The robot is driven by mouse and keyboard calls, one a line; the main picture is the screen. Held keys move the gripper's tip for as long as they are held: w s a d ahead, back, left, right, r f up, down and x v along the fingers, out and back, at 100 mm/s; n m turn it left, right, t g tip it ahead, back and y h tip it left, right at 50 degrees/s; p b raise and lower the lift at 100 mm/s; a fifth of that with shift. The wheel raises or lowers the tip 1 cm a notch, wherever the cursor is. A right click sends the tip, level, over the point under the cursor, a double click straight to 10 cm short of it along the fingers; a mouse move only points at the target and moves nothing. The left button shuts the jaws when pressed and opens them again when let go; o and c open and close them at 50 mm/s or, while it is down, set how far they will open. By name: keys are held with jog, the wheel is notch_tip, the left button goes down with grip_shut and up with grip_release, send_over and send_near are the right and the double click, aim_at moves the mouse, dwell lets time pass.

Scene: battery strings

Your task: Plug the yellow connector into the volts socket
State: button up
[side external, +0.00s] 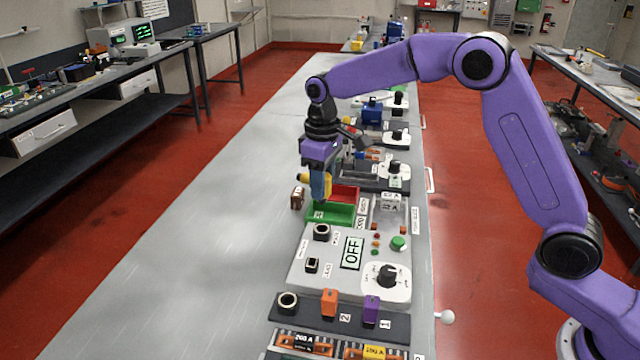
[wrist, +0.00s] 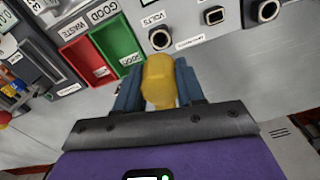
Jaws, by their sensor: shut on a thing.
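My gripper (side external: 320,196) is shut on the yellow connector (wrist: 158,80), which sits between its blue fingers in the wrist view. The volts socket (wrist: 160,39) is a dark-holed round port beside the VOLTS label, just beyond the connector in the wrist view. In the side view the socket nearest the green bin (side external: 321,232) appears to be this one, and the gripper is above and behind it. The connector is apart from it.
A second socket (wrist: 214,15) lies right of the volts one. The green GOOD bin (wrist: 117,46) and red WASTE bin (wrist: 88,60) stand left. The panel has an OFF display (side external: 352,253) and a knob (side external: 387,275). A small brown object (side external: 297,198) is near the gripper. The bench's left side is clear.

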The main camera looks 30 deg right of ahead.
aim_at(322, 203)
jog(key=shift+f, duration=2.9)
jog(key=shift+f, duration=1.8)
jog(key=o, duration=1.2)
jog(key=shift+o, duration=0.2)
jog(key=shift+r, duration=0.1)
notch_tip(322, 203, up, 17)
jog(key=shift+r, duration=0.15)
jog(key=shift+s+a, duration=0.1)
jog(key=shift+s, duration=0.05)
